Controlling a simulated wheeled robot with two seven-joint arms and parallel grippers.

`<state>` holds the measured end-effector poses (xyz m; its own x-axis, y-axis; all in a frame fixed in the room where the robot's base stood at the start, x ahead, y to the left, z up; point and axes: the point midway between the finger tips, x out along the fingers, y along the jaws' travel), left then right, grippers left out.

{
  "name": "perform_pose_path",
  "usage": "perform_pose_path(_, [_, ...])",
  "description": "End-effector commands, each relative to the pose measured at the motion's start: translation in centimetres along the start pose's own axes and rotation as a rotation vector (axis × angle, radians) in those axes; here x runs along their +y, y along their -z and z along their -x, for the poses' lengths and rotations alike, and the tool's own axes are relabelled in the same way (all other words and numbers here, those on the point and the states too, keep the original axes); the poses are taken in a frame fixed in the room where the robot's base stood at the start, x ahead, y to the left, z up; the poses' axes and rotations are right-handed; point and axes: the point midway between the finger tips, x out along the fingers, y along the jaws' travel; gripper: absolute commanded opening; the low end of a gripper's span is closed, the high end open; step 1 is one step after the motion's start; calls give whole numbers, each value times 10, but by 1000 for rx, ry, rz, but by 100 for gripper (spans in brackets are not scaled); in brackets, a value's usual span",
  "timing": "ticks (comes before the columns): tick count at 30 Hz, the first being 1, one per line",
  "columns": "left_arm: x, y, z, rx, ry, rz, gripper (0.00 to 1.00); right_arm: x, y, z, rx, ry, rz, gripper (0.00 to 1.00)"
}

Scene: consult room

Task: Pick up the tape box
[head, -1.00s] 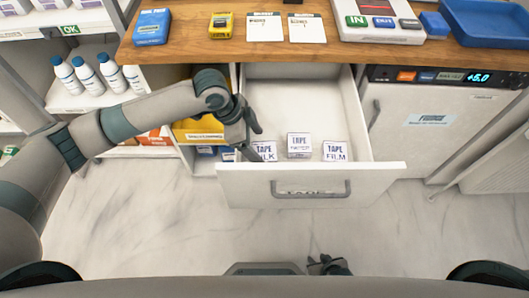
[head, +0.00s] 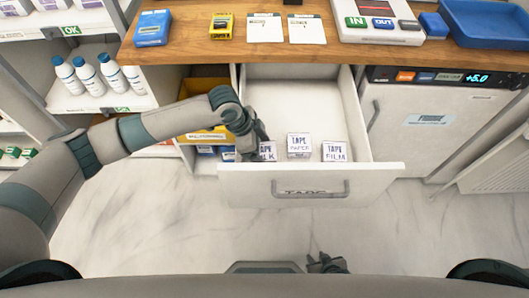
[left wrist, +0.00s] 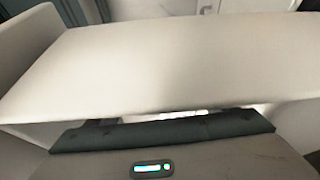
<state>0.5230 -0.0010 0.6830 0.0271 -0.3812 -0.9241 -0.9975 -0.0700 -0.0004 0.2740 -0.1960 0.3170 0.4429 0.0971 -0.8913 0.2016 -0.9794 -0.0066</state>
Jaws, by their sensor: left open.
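Three small white tape boxes stand in the open drawer (head: 375,167). The left one (head: 268,150) reads "TAPE ...LK", with its left part hidden by my left gripper. The middle one (head: 299,146) reads "TAPE PAPER" and the right one (head: 335,151) "TAPE FILM". My left gripper (head: 253,150) is open, pointing down at the drawer's left front corner, right at the left box; contact cannot be told. In the left wrist view a pale panel fills most of the picture and no box can be made out. My right gripper (head: 328,265) is low at the bottom, away from the drawer; its jaws are unclear.
The drawer's left wall and front panel (head: 230,185) are close to my left gripper. A wooden counter (head: 185,45) overhangs the drawer's back. A yellow bin (head: 205,137) sits on the left, a small fridge (head: 425,125) on the right. The drawer's back half is empty.

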Motion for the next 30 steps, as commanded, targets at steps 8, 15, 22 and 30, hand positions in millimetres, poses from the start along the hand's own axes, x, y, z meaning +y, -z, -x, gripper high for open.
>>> perform_pose_path(8, [0,0,0,0,0,0,77,-5,2,0,3,5,-5,31])
perform_pose_path(15, [0,0,0,0,0,0,43,-4,5,-1,5,4,-5,31])
perform_pose_path(22, [0,0,0,0,0,0,32,-4,6,-1,7,3,-4,31])
perform_pose_path(30, [0,4,8,1,1,-1,32,-2,5,-1,4,1,-3,31])
